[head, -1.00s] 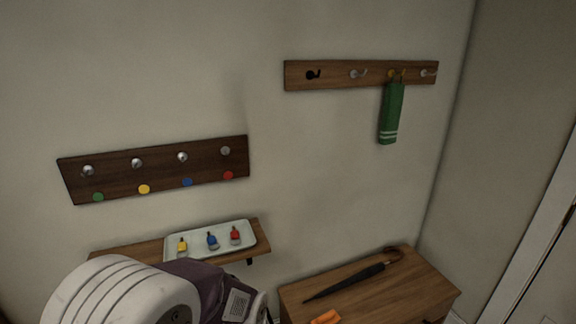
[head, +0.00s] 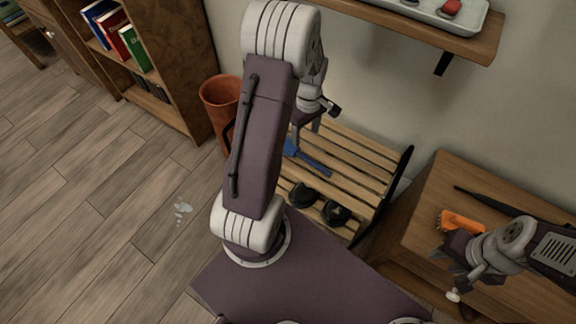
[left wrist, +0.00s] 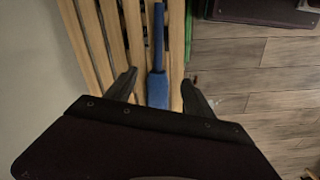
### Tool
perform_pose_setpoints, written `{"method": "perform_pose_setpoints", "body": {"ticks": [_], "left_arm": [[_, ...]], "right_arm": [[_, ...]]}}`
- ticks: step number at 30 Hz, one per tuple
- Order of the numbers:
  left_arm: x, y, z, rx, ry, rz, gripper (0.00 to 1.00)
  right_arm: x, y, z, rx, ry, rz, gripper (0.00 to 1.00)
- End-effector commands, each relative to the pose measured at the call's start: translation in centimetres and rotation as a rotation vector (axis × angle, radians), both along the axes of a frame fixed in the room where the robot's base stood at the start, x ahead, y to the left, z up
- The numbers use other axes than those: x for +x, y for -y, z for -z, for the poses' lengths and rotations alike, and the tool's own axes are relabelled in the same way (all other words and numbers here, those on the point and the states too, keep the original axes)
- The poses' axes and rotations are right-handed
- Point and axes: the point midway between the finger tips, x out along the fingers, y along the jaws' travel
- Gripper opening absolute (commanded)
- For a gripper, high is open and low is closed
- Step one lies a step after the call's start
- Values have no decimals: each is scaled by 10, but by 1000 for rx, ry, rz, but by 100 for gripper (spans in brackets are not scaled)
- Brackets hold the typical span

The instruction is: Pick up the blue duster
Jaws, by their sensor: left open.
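The blue duster (head: 310,160) lies on the slatted wooden rack, partly hidden by my left arm in the head view. In the left wrist view the duster (left wrist: 158,88) has a thin handle pointing up the picture and a wider blue end. My left gripper (head: 306,128) is over the rack, close to the duster. In the left wrist view its open fingers (left wrist: 158,84) stand on either side of the wide end, with gaps showing; it is not gripped. My right gripper (head: 456,270) is by the wooden bench at the right; its jaw opening is unclear.
Black shoes (head: 318,203) sit on the rack (head: 362,182) near the duster. An orange object (head: 461,222) and the dark umbrella (head: 490,199) lie on the bench (head: 422,215). A terracotta bin (head: 217,100) and a bookshelf (head: 176,60) stand left. The left floor is mostly clear.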

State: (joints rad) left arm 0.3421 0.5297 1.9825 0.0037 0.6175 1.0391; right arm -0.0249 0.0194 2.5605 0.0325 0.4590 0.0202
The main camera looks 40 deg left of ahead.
Motion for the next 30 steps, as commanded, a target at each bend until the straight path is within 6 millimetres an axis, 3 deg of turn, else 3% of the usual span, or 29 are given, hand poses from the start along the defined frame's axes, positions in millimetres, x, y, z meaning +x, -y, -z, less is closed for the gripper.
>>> {"method": "perform_pose_setpoints", "body": {"ticks": [1, 3, 11, 18, 23, 30], "left_arm": [[3, -9, 36, -1, -4, -64, 62], [5, -17, 50, -2, -8, -137, 62], [7, -24, 58, -2, -12, -207, 62], [6, -24, 95, -3, -14, -204, 62], [7, -24, 97, -2, -12, -204, 62], [6, -28, 140, -2, -13, -204, 62]], "right_arm": [[0, 0, 32, 0, 1, 0, 36], [0, 0, 42, 0, 1, 0, 36], [0, 0, 45, 0, 2, 0, 36], [0, 0, 72, 0, 1, 0, 36], [0, 0, 72, 0, 1, 0, 36], [0, 0, 109, 0, 1, 0, 36]]}}
